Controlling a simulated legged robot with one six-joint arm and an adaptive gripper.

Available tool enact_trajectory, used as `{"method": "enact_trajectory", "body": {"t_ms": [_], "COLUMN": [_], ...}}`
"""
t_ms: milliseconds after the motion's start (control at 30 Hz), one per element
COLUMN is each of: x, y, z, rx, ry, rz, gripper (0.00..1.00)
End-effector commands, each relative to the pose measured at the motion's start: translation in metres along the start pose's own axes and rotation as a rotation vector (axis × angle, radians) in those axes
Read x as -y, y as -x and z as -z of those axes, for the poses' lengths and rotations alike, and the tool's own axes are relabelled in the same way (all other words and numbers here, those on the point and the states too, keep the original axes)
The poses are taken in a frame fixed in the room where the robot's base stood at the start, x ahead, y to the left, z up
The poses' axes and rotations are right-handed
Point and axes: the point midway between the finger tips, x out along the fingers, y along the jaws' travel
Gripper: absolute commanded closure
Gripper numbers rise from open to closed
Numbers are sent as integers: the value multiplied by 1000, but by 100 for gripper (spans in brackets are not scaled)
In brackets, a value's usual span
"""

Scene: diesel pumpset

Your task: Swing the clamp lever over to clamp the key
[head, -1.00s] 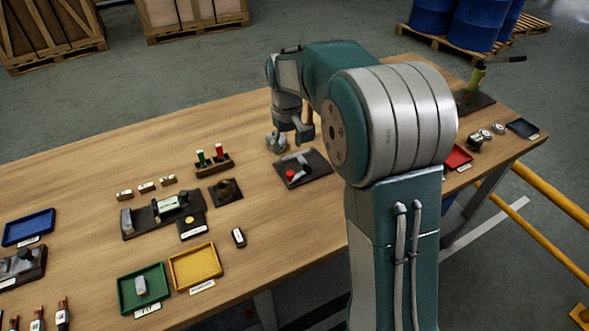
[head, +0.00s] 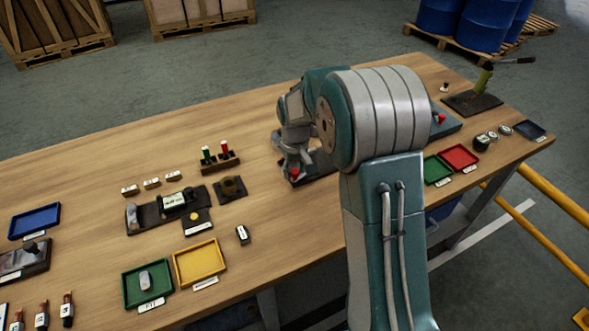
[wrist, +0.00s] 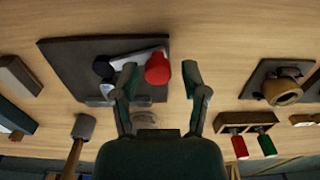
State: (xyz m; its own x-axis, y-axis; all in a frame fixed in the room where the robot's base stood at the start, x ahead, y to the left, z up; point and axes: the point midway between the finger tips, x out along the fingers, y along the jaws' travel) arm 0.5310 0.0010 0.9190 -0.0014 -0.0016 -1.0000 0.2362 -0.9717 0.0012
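The clamp lever is a pale bar (wrist: 136,58) with a red knob (wrist: 157,68). It lies on a dark base plate (wrist: 70,62), with a black pivot (wrist: 103,68) at its left end in the wrist view. My gripper (wrist: 158,78) is open, one finger on each side of the red knob with gaps showing. Whether it touches the knob is unclear. In the head view my gripper (head: 292,162) is low over the plate, by the red knob (head: 295,173), and my arm hides part of the plate. I cannot make out the key clearly.
A rack with red and green pegs (head: 220,164) and a dark block with a round socket (head: 231,187) stand to the left. A wooden-handled tool (wrist: 80,135) lies near the plate in the wrist view. Bare tabletop (head: 300,225) lies in front.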

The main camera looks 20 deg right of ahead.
Motion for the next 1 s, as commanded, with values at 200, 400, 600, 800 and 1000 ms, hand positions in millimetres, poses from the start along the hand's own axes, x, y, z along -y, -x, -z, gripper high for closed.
{"method": "enact_trajectory", "body": {"t_ms": [200,400,600,800,1000], "x": [0,0,-2,-5,-11], "y": [0,-1,-1,-1,-1], "z": [0,-1,-5,-13,-24], "rx": [1,2,2,2,4], "ry": [-1,9,70,205,388], "rz": [0,0,0,0,2], "gripper": [100,100,100,100,100]}}
